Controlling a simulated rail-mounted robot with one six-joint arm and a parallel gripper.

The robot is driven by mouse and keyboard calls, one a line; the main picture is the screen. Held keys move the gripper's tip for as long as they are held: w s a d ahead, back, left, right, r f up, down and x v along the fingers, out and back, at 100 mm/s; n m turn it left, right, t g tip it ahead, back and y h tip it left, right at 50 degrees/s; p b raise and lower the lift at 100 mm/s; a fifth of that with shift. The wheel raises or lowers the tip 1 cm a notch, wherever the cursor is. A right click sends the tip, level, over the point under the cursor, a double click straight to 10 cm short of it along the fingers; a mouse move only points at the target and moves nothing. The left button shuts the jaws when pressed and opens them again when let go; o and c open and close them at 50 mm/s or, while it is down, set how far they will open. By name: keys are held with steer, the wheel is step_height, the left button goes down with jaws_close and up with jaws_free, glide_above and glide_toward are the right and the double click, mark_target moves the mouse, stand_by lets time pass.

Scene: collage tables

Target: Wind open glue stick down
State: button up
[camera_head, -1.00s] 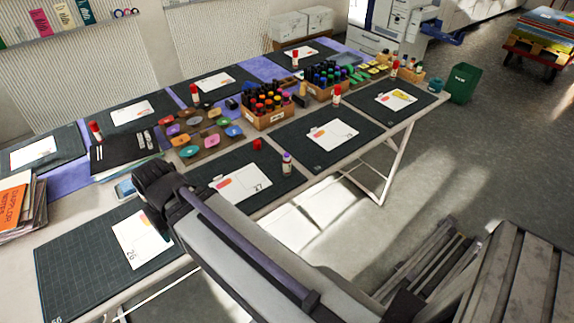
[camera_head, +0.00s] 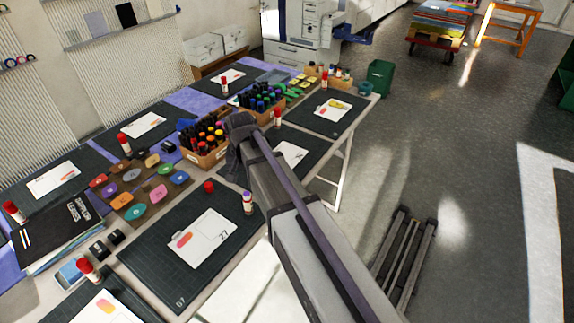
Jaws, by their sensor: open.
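An uncapped glue stick (camera_head: 247,203) stands upright at the right edge of a dark cutting mat (camera_head: 148,265). Its body is pale with a dark band, and its top is purple. A loose red cap (camera_head: 208,187) sits on the mat to its left. My gripper (camera_head: 238,126) is at the far end of my arm, above the table by the marker boxes and apart from the glue stick. It is open; its fingertips are mostly hidden by the wrist, and I see nothing held.
Red-capped glue sticks stand by other mats, one (camera_head: 277,117) right of my gripper. A marker box (camera_head: 207,155) and a second marker box (camera_head: 262,108) stand mid-table. Ink pads (camera_head: 138,211) lie left. A green bin (camera_head: 380,76) stands on open floor at right.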

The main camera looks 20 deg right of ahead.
mark_target(246, 193)
steer(key=shift+s+a+f, duration=0.1)
steer(key=shift+a+f, duration=0.05)
steer(key=shift+a, duration=0.3)
step_height(246, 193, down, 11)
steer(key=b, duration=1.1)
steer(key=shift+r, duration=0.25)
steer(key=c, duration=0.9)
